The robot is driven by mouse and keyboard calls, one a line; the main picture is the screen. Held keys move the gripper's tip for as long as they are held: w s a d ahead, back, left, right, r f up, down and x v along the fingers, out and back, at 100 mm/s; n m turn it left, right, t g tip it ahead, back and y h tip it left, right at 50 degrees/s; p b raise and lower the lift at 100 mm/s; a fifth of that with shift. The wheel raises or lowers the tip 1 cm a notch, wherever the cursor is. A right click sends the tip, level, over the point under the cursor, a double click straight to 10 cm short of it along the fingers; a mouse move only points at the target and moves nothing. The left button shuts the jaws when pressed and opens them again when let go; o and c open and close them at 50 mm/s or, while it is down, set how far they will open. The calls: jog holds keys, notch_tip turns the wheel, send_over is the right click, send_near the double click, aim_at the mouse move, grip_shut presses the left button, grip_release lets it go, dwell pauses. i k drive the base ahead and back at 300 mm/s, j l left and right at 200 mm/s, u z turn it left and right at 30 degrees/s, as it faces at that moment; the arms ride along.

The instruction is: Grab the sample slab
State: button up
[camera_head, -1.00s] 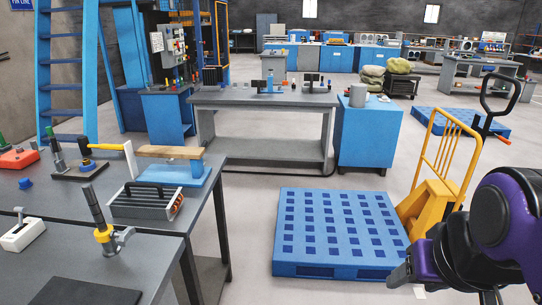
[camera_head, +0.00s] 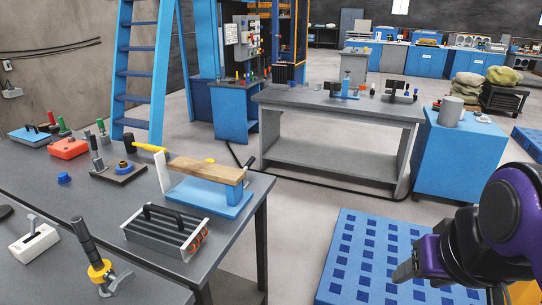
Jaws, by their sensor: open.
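A light-brown wooden slab (camera_head: 206,170), the likeliest sample slab, lies across a blue fixture (camera_head: 215,196) on the grey bench at left. Its left end meets an upright white plate (camera_head: 163,172), and its right end rests on a blue post. My gripper (camera_head: 402,272) shows at the lower right, on my purple and black arm, over the blue pallet. It is open and well to the right of the slab, apart from the bench. The gap between its fingers is hard to see from here.
A black-handled finned box (camera_head: 165,232) stands in front of the fixture. A yellow-collared upright tool (camera_head: 100,268) and a white switch box (camera_head: 34,242) are nearer. A yellow-handled tool (camera_head: 150,147) lies behind. Open floor and a blue pallet (camera_head: 350,258) lie right of the bench.

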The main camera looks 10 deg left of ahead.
aim_at(174, 233)
jog(key=i+u, duration=0.3)
jog(key=i, duration=0.4)
jog(key=z, duration=9.2)
